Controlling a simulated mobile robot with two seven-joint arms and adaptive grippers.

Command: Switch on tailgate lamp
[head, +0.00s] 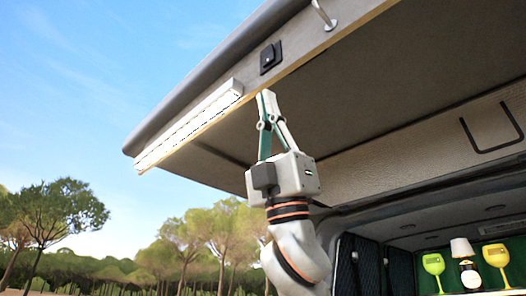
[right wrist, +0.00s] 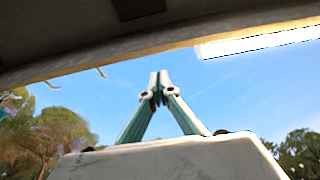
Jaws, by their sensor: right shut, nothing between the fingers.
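The tailgate lamp (head: 190,125) is a long white bar along the edge of the raised tailgate. It looks bright white with a warm tint along its lower side, and it also shows bright in the right wrist view (right wrist: 258,42). A black switch (head: 270,57) with a small pale spot sits on the tailgate's edge, to the right of the lamp. My right gripper (head: 267,93) points up, its fingers shut and empty, below the switch and beside the lamp's right end. The shut fingertips also show in the right wrist view (right wrist: 159,75), against the sky. My left gripper is not in view.
The grey tailgate (head: 330,85) slopes overhead, with a metal hook (head: 324,15) on its edge right of the switch. Open sky lies to the left.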

